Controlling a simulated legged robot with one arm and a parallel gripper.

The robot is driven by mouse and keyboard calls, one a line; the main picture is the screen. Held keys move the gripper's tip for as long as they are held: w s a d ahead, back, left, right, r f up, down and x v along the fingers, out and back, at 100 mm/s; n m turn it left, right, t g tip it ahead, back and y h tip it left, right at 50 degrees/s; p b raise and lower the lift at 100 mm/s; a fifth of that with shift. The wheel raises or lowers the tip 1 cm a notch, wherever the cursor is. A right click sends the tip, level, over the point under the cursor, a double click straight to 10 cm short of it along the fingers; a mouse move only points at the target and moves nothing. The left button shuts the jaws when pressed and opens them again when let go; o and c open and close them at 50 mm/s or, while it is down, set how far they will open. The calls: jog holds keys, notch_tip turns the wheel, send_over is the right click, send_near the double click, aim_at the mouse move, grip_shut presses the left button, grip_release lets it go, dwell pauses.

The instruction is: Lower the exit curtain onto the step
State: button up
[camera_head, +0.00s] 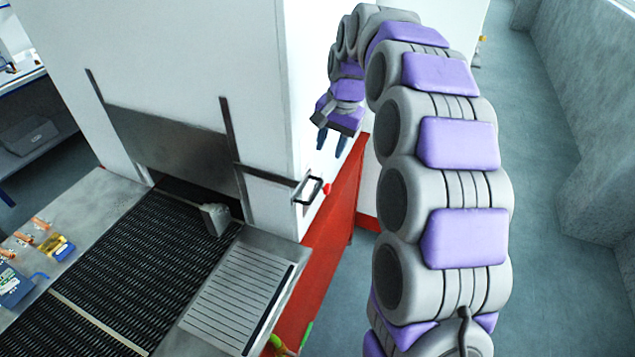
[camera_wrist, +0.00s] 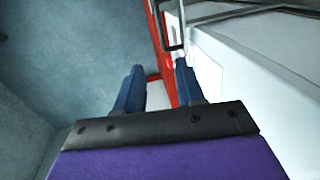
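The exit curtain (camera_head: 180,152) is a grey metal panel between two dark upright rails on the white housing. Its lower edge is above the mesh belt, with a dark gap below. A small pale grey block (camera_head: 215,218), perhaps the step, stands on the belt near the curtain's right end. A bar runs right from the curtain to a loop handle (camera_head: 308,190) at the housing corner; a loop also shows in the wrist view (camera_wrist: 183,38). My gripper (camera_head: 331,142) is above and to the right of the handle, apart from it. Its blue fingers (camera_wrist: 158,82) are open and empty.
The dark mesh belt (camera_head: 125,265) runs out from under the curtain. A ribbed metal plate (camera_head: 238,290) lies beside it. Small parts and a blue box (camera_head: 14,285) are on the left ledge. The floor at right (camera_head: 540,200) is clear.

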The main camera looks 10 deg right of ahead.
send_near(317, 189)
jog(key=f, duration=0.2)
jog(key=a+f, duration=0.1)
jog(key=f, duration=0.4)
jog(key=shift+w+a+f+p, duration=0.1)
jog(key=shift+w+a+p, duration=0.2)
jog(key=shift+w, duration=0.1)
jog(key=shift+d+f, duration=0.25)
jog(key=shift+d, duration=0.55)
jog(key=shift+a, duration=0.75)
jog(key=c, duration=0.5)
jog(key=shift+c, duration=0.7)
jog(key=shift+d, duration=0.35)
grip_shut()
jog(key=shift+a, duration=0.1)
